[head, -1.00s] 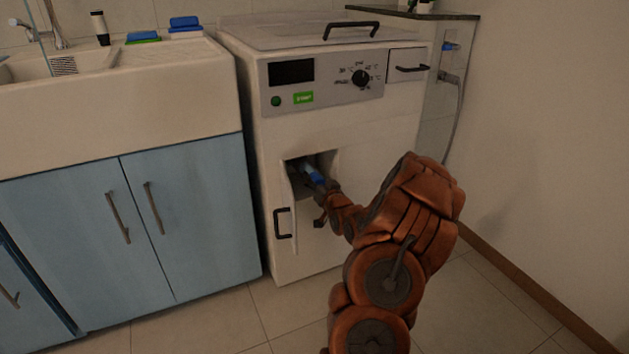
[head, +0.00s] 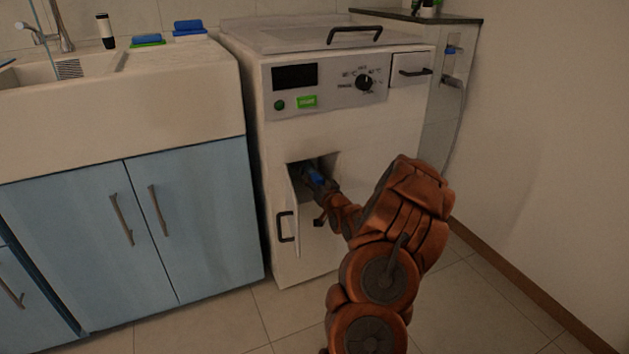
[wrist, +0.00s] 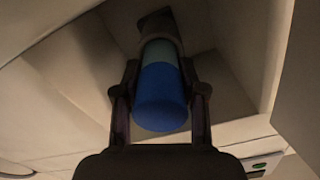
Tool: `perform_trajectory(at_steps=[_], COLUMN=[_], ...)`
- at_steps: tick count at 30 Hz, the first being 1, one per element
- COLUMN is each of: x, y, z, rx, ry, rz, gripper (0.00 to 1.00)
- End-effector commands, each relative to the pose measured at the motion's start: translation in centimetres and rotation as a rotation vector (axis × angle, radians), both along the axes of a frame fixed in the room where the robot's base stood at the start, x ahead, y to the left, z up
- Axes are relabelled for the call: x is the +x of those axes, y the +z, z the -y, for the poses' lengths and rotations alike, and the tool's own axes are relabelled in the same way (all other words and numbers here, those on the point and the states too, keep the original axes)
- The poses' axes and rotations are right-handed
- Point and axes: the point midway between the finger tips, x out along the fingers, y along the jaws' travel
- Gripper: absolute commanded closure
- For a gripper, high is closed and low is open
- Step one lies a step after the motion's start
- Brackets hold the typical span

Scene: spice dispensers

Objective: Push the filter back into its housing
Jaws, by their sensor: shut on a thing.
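The filter (wrist: 160,98) is a cylinder with a blue near end and a paler section behind it. In the wrist view its far end reaches a dark opening at the back of the recess, the housing (wrist: 155,24); how deep it sits is hard to tell. My gripper (wrist: 160,90) is shut on the filter, with one finger on each side. In the head view my gripper (head: 317,178) is inside the opening of the white washing machine (head: 350,135), and the blue end of the filter (head: 316,177) shows between the fingers.
The recess walls (wrist: 230,85) are close around my gripper. Blue cabinets (head: 190,215) stand to the left, and a bare wall (head: 540,150) is on the right.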

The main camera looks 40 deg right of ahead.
Motion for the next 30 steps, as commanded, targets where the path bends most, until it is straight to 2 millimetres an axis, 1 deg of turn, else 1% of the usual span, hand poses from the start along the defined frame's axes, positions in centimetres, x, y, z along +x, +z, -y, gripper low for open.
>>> perform_trajectory(at_steps=[30], x=[2.0], y=[0.2], z=[0.7], rx=[-0.003], ry=[0.0], rz=[0.001], gripper=[1.0])
